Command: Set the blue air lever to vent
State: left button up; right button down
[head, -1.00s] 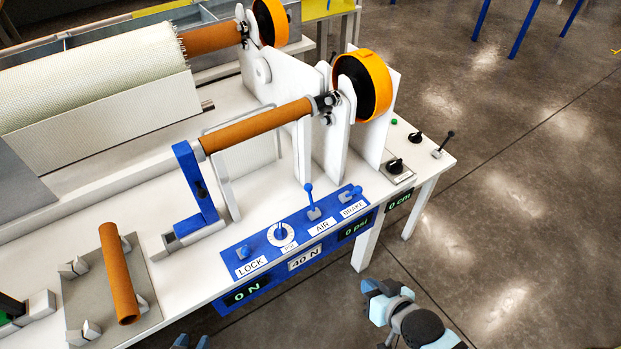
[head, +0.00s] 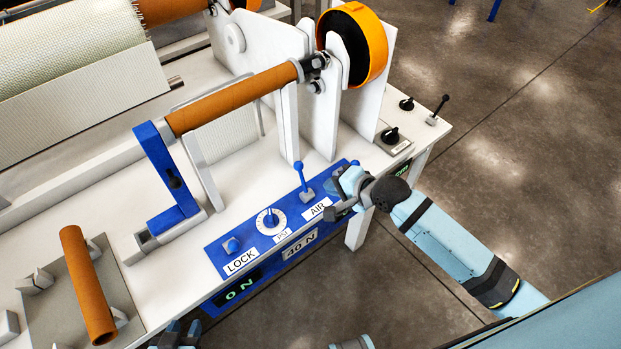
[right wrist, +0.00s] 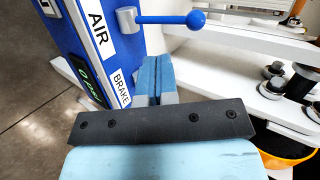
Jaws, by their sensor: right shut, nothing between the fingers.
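The blue air lever (head: 301,180) has a ball end and a grey base, and stands up from the blue panel (head: 222,252) behind the AIR label. It also shows in the right wrist view (right wrist: 165,19), pointing sideways toward its ball. My right gripper (head: 346,184) is shut and empty, just right of the lever over the brake end of the panel. In the right wrist view its blue fingers (right wrist: 156,76) are beside the lever, with a gap visible.
On the panel are the LOCK knob (head: 232,245) and the PSI dial (head: 271,221). Behind stand white upright plates (head: 293,125) and an orange-rimmed wheel (head: 373,40). A black knob (head: 390,135) and black lever (head: 440,108) are at the right end.

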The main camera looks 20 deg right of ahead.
aim_at(302, 179)
jog(key=x, duration=0.5)
jog(key=r+x, duration=0.1)
jog(key=x, duration=0.1)
jog(key=shift+w+a+f, duration=0.3)
jog(key=shift+w, duration=0.25)
jog(key=g+p, duration=0.1)
jog(key=p, duration=0.2)
jog(key=w+g+h+p, duration=0.1)
jog(key=p, duration=0.3)
jog(key=shift+w+a+r, duration=0.25)
jog(key=shift+a+r, duration=0.05)
jog(key=shift+f, duration=0.25)
